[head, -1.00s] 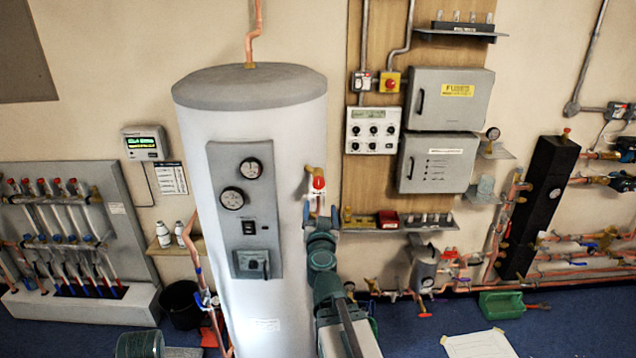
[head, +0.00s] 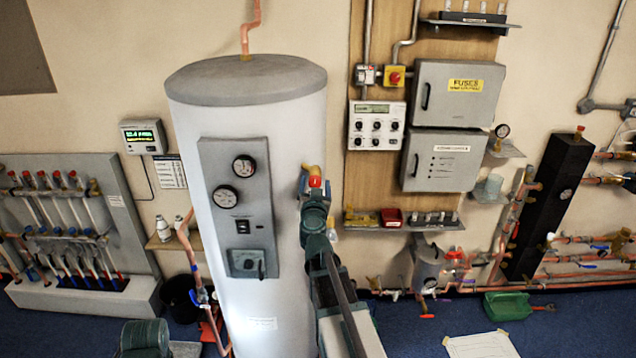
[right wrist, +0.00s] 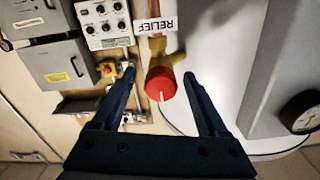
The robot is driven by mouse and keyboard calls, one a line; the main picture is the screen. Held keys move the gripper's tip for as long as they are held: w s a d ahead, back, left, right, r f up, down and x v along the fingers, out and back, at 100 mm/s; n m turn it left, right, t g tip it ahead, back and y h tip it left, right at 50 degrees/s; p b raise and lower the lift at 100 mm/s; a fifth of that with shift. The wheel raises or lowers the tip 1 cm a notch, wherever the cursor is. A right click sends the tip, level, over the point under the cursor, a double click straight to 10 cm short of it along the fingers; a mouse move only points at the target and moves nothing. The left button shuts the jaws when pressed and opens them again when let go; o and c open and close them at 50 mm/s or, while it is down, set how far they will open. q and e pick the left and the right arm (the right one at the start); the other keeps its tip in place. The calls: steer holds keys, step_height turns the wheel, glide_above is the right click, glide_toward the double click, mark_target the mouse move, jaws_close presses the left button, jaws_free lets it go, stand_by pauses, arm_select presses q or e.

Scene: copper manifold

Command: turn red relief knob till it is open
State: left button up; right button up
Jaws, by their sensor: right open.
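The red relief knob (head: 315,182) is on a brass valve at the right side of the white cylinder (head: 275,305), its lower part hidden by my right gripper in the head view. In the right wrist view the red knob (right wrist: 161,86), with a pale line on its face, lies between the two fingers. A "RELIEF" tag (right wrist: 156,26) is beside the valve. My right gripper (head: 314,192) is open, its fingers (right wrist: 159,77) on either side of the knob with a gap on both sides. I cannot tell exactly how deep it reaches.
A grey panel with gauges (head: 238,205) is on the cylinder's front, left of the valve. Grey boxes (head: 442,160) and a shelf (head: 403,224) are on the wooden board to the right. A black column (head: 545,205) stands farther right.

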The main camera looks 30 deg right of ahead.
steer(key=shift+w+d, duration=0.1)
steer(key=shift+w, duration=0.1)
jaws_close()
stand_by(0.3)
steer(key=shift+m, duration=0.3)
steer(key=m, duration=0.5)
steer(key=shift+m, duration=0.4)
steer(key=m, duration=0.5)
steer(key=shift+r, duration=0.1)
steer(key=shift+m, duration=0.4)
